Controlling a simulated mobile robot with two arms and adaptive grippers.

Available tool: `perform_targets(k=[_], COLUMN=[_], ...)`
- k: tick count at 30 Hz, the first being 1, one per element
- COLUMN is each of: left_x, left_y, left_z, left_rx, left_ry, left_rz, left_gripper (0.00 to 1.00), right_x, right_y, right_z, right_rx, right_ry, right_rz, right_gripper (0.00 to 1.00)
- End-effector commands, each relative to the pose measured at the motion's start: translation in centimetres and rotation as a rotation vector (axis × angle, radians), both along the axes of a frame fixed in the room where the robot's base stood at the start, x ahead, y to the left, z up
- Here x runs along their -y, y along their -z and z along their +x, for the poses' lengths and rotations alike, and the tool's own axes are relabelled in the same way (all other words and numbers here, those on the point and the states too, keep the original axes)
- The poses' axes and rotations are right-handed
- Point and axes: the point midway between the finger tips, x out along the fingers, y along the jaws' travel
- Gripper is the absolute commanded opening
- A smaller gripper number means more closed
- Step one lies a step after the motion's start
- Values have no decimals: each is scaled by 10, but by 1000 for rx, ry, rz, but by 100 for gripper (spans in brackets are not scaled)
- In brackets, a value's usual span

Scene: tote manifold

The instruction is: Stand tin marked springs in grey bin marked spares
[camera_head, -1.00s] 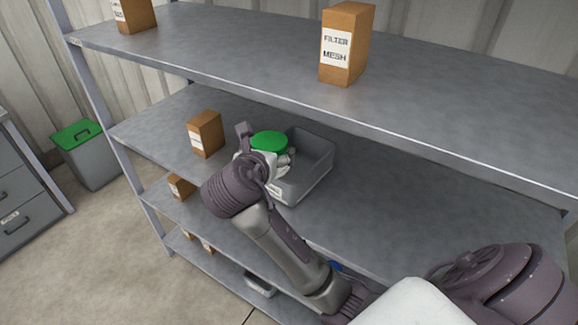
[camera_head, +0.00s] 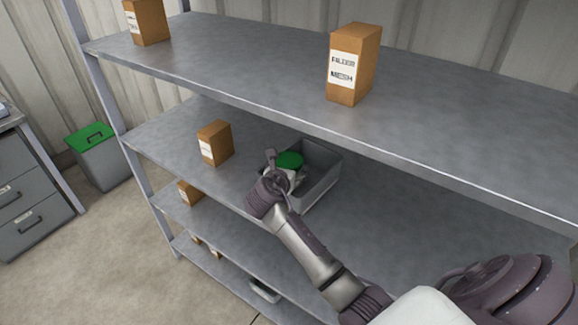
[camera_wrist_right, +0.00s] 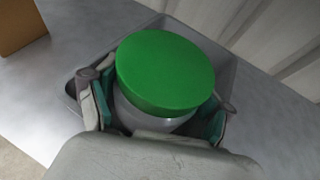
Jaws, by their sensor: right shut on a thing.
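The tin has a green lid (camera_head: 290,160) and a pale grey body, which shows below the lid in the right wrist view (camera_wrist_right: 150,120). Its marking is not visible. My right gripper (camera_head: 281,172) is shut on the tin, one finger on each side. The tin looks upright, at the left part of the grey bin (camera_head: 326,180) on the second shelf. In the right wrist view the bin's rim (camera_wrist_right: 225,58) runs behind and around the tin. I cannot tell whether the tin touches the bin floor. The bin's marking is not visible. My left gripper is not in view.
A cardboard box (camera_head: 215,143) stands left of the bin on the same shelf. The upper shelf (camera_head: 235,65) overhangs the back, with a FILTER MESH box (camera_head: 353,65) on it. The shelf right of the bin (camera_head: 400,215) is clear.

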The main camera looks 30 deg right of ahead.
Motion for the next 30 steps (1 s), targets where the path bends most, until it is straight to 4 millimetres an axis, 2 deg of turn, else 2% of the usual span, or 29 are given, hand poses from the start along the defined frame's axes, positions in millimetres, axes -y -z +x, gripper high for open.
perform_targets(k=[22,23,26,30], left_x=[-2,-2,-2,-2], left_y=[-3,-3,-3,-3], left_z=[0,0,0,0], left_rx=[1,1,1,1], left_ry=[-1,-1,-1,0], left_rz=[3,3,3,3], left_gripper=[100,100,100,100], right_x=[0,0,0,0], right_y=[12,13,13,13], right_z=[0,0,0,0], right_rx=[2,1,1,1], right_ry=[0,0,0,0], right_rz=[-2,-2,-2,-2], right_gripper=[44,82,99,100])
